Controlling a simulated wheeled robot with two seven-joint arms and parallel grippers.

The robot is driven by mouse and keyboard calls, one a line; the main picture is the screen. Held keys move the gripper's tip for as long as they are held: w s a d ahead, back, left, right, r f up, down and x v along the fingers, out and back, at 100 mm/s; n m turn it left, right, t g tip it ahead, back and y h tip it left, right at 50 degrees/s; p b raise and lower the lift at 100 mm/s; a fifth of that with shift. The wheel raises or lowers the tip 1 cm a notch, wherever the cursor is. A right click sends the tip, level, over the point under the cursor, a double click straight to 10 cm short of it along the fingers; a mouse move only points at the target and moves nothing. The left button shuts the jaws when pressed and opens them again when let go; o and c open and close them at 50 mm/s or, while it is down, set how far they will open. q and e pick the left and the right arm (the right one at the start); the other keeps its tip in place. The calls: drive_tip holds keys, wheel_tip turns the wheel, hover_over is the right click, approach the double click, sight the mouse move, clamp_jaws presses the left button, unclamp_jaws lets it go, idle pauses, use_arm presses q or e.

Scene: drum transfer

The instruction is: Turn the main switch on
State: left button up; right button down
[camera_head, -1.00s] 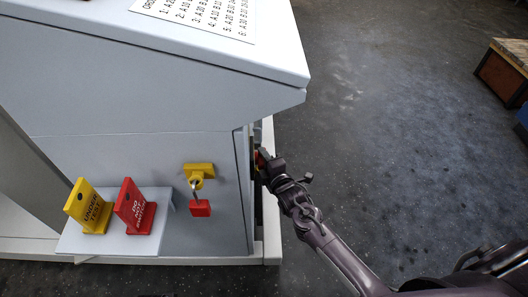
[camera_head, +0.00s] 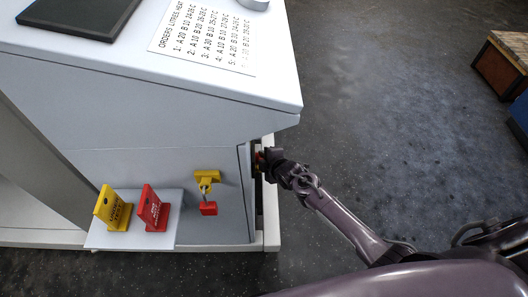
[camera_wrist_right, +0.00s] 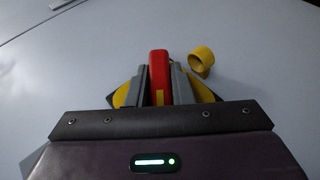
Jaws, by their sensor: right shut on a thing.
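The main switch has a red handle (camera_wrist_right: 158,68) on a yellow round plate (camera_wrist_right: 122,97), mounted on the pale grey cabinet wall in the right wrist view. My right gripper (camera_wrist_right: 160,86) is shut on the red handle, one grey finger on each side of it. The handle points up in that picture. My left gripper is not in view.
A yellow ring-shaped part (camera_wrist_right: 201,61) sticks out close to the right finger. A yellow hasp (camera_head: 207,176) with a red padlock (camera_head: 208,208) is on the cabinet front (camera_head: 150,155). A yellow sign (camera_head: 113,210) and a red sign (camera_head: 152,211) stand on a small shelf.

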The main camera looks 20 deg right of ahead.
drive_tip(key=shift+a+r+g+p, duration=0.2)
drive_tip(key=shift+r+g+p, duration=0.15)
drive_tip(key=shift+g+p, duration=0.15)
drive_tip(key=shift+f+m+g+y+p, duration=0.15)
drive_tip(key=shift+m+g+y+p, duration=0.15)
drive_tip(key=shift+g+p, duration=0.45)
drive_tip(key=shift+f+g, duration=0.1)
drive_tip(key=shift+g, duration=0.95)
drive_tip(key=shift+w+m+g, duration=0.1)
drive_tip(key=shift+m+g, duration=0.2)
drive_tip(key=shift+g, duration=0.1)
drive_tip(key=shift+f+g+y+b, duration=0.2)
drive_tip(key=shift+g+y+b, duration=0.2)
drive_tip(key=shift+g+b, duration=0.3)
drive_tip(key=shift+m+g+y+b, duration=0.3)
drive_tip(key=shift+m+g+b, duration=0.1)
drive_tip(key=shift+g+b, duration=0.7)
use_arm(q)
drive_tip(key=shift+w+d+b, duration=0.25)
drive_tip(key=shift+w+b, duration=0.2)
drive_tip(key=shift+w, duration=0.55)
use_arm(e)
drive_tip(key=shift+r+g, duration=0.15)
drive_tip(key=shift+g, duration=0.15)
